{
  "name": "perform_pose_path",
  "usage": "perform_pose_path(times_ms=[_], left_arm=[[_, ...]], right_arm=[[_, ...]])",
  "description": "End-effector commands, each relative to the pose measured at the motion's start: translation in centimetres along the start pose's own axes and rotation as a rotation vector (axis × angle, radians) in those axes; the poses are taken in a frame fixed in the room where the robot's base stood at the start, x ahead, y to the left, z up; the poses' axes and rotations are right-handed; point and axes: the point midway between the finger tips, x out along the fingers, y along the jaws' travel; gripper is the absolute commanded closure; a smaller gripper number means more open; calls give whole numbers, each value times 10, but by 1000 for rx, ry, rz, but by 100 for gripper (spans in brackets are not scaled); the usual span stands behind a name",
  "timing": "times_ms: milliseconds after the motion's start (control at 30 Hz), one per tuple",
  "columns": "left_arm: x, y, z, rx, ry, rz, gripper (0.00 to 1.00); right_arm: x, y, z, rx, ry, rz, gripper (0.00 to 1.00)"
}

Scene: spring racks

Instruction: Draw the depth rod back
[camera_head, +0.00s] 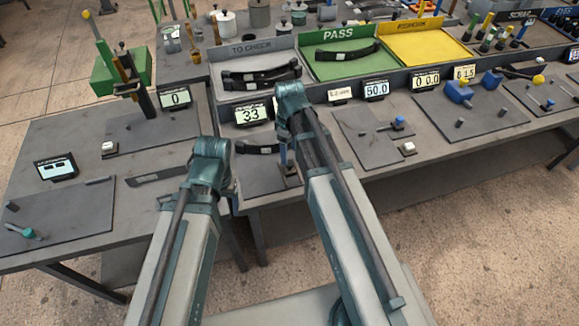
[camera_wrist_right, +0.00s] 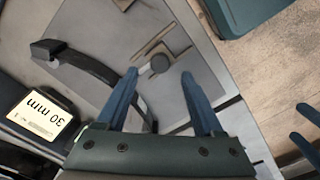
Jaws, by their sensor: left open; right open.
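A round grey knob (camera_wrist_right: 160,64), which looks like the end of the depth rod, sits on a small brown bar fixture (camera_wrist_right: 163,47) on a grey plate. My right gripper (camera_wrist_right: 159,74) is open, its two blue fingers pointing at the knob with one on each side; I cannot tell whether they touch it. In the head view my right gripper (camera_head: 288,163) is low over the gauge plate, mostly behind its own arm, and hides the knob. My left gripper (camera_wrist_right: 299,123) shows at the right edge of the right wrist view, fingers apart and empty.
A dark curved spring (camera_wrist_right: 85,65) lies beside the fixture; it also shows in the head view (camera_head: 262,149). A display (camera_head: 250,113) stands behind it. The TO CHECK tray (camera_head: 240,58) holds more springs. Open floor lies right of the table edge.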

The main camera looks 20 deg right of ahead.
Motion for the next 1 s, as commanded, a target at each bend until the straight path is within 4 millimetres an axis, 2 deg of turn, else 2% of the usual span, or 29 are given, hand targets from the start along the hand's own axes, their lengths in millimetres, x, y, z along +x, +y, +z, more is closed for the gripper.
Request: perform_pose_path(times_ms=[33, 233, 400, 667, 1000], left_arm=[[15, 2, -1, 0, 0, 0, 24], [39, 4, -2, -1, 0, 0, 24], [46, 4, -3, 0, 0, 0, 24], [45, 4, -3, 0, 0, 0, 24], [45, 4, -3, 0, 0, 0, 24]], right_arm=[[15, 0, 0, 0, 0, 0, 31], [39, 0, 0, 0, 0, 0, 31], [46, 0, 0, 0, 0, 0, 31], [45, 0, 0, 0, 0, 0, 31], [45, 0, 0, 0, 0, 0, 92]])
